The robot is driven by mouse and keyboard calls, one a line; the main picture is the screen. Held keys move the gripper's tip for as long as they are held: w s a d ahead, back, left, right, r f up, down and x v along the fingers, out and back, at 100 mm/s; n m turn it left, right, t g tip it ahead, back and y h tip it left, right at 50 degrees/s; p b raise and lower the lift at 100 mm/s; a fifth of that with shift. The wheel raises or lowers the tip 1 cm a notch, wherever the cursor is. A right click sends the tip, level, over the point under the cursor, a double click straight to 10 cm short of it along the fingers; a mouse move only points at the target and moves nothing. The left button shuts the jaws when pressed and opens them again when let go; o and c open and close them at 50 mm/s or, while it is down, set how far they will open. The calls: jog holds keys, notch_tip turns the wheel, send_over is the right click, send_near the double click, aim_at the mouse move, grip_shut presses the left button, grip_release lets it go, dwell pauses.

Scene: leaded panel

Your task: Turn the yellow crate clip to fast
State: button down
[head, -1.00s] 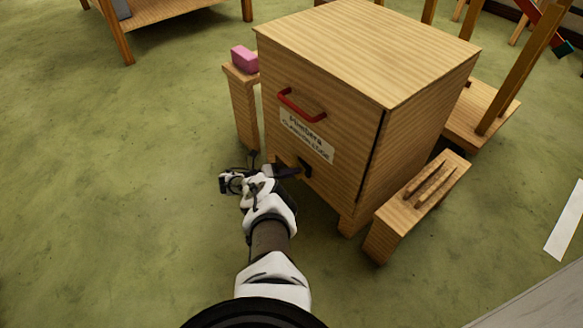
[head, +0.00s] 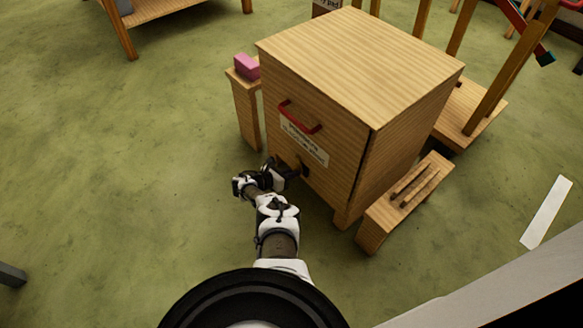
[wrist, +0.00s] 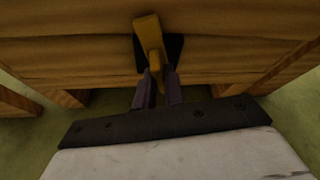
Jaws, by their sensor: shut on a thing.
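The yellow clip (wrist: 149,34) stands out from a dark plate (wrist: 175,46) low on the front of the wooden crate (wrist: 60,52). In the wrist view the clip is a slightly tilted bar, its lower end between my fingertips. My gripper (wrist: 158,78) is shut on the clip. In the head view my gripper (head: 287,174) is at the lower front of the crate (head: 395,145), below the red handle (head: 299,119) and the white label. My gripper hides the clip there.
A pink block (head: 246,67) sits on a wooden stand (head: 246,112) left of the crate. A low slotted wooden bench (head: 378,228) stands close on the right. Green floor is clear to the left.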

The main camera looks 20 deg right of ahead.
jog(key=shift+s+m+t+y+p, duration=0.25)
jog(key=shift+m+t+p, duration=0.45)
jog(key=shift+m+p, duration=0.4)
jog(key=shift+f, duration=0.1)
jog(key=c, duration=1.5)
grip_release()
jog(key=shift+w, duration=0.1)
jog(key=p+v, duration=0.7)
jog(key=v, duration=0.7)
jog(key=shift+d, duration=0.1)
